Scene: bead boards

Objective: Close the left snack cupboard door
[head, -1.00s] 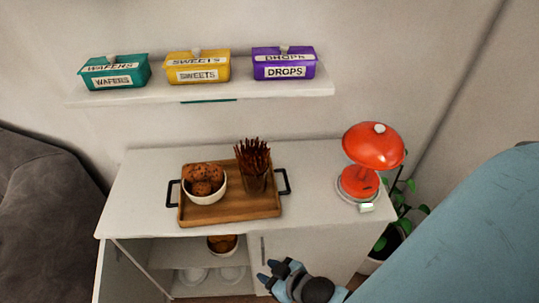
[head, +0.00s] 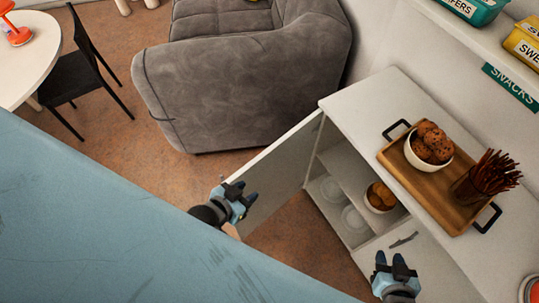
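The snack cupboard (head: 345,101) is white, and its left door (head: 287,172) stands wide open, swung out to the lower left from the cupboard's left side. The door's inner face is toward me. My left gripper (head: 243,192) is at the door's free edge and overlaps it in the picture; I cannot tell whether it touches. Its fingers look apart, with nothing between them. My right gripper (head: 391,261) is open and empty in front of the shut right door (head: 430,262), just below that door's handle (head: 403,239).
Inside the cupboard are a bowl of cookies (head: 380,197) and stacked white dishes (head: 353,218). A grey sofa (head: 235,80) stands behind the open door.

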